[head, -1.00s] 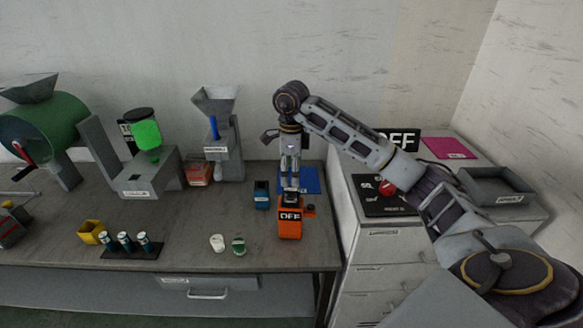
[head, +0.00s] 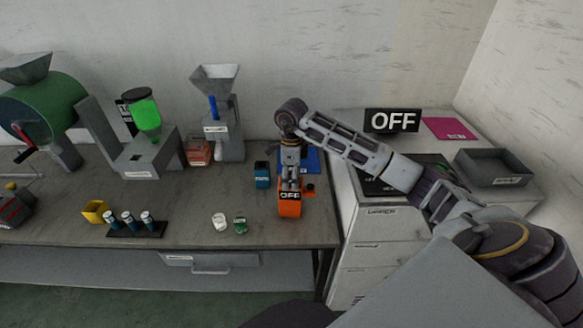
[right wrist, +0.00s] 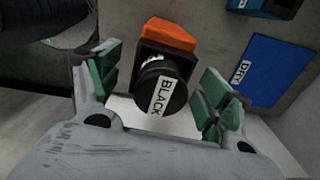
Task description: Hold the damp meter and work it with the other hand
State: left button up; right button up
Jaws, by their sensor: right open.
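The orange meter with an OFF display (head: 290,208) stands on the bench near its right end, and I take it for the damp meter. In the right wrist view its orange body (right wrist: 168,34) shows behind a round black part labelled BLACK (right wrist: 160,90). My right gripper (head: 290,182) is over the top of the meter. In the right wrist view the open green-padded fingers (right wrist: 160,95) lie either side of the black part, with gaps showing. Whether they touch it is not clear. My left gripper is out of view.
A blue mat (right wrist: 275,75) and a small blue block (head: 262,175) lie close to the meter. White and green pieces (head: 229,223) are left of it. A grey drawer cabinet (head: 375,250) with an OFF sign (head: 392,121) stands right of the bench.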

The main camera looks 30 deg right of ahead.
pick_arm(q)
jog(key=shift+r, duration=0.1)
pick_arm(e)
jog(key=shift+f, duration=0.95)
jog(key=c, duration=1.2)
jog(key=o, duration=0.5)
jog(key=c, duration=0.4)
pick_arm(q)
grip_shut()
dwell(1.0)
